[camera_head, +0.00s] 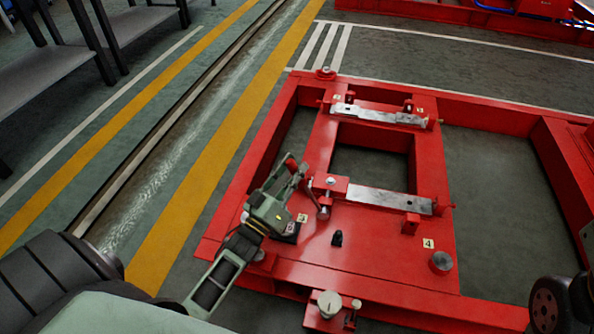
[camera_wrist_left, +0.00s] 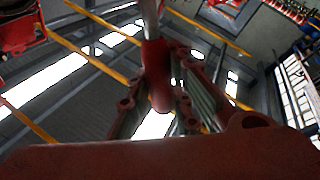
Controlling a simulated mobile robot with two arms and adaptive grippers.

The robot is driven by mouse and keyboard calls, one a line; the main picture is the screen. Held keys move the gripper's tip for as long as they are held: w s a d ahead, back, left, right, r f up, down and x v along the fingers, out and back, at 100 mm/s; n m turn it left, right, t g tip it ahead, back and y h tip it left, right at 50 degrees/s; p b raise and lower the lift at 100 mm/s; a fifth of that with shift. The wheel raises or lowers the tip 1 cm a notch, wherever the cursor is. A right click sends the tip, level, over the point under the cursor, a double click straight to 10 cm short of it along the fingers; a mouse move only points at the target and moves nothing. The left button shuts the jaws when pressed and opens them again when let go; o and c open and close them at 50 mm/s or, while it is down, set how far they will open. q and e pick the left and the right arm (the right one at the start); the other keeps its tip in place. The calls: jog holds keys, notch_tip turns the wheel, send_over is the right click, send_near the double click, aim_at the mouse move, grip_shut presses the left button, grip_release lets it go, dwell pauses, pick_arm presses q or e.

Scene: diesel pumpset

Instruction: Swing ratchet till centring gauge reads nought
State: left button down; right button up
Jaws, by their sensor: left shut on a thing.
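My left gripper (camera_head: 298,172) is over the left side of the red base frame (camera_head: 375,262). It is shut on the ratchet handle (camera_head: 309,187), whose lower end meets a bolt fitting beside the near metal pad. In the left wrist view the handle's red grip (camera_wrist_left: 156,75) and bright shaft sit between the fingers (camera_wrist_left: 160,95). A round pale-faced piece (camera_head: 329,303) stands on a bracket at the frame's near edge; I cannot tell whether it is the centring gauge, and no reading is legible. The jaws of my right gripper are not seen.
Two metal pads, the far one (camera_head: 378,115) and the near one (camera_head: 390,201), lie across the frame with red blocks at their ends. A small black piece (camera_head: 337,238) and a round grey knob (camera_head: 441,262) stand on the near plate. Grey shelving (camera_head: 50,72) is at upper left.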

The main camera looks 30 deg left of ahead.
pick_arm(q)
jog(key=shift+a, duration=0.1)
jog(key=c, duration=1.6)
grip_release()
jog(key=shift+o, duration=0.2)
jog(key=shift+s, duration=0.1)
jog(key=d+v, duration=0.1)
jog(key=v, duration=1)
jog(key=shift+s+a, duration=0.45)
jog(key=shift+a, duration=0.05)
jog(key=shift+f, duration=0.2)
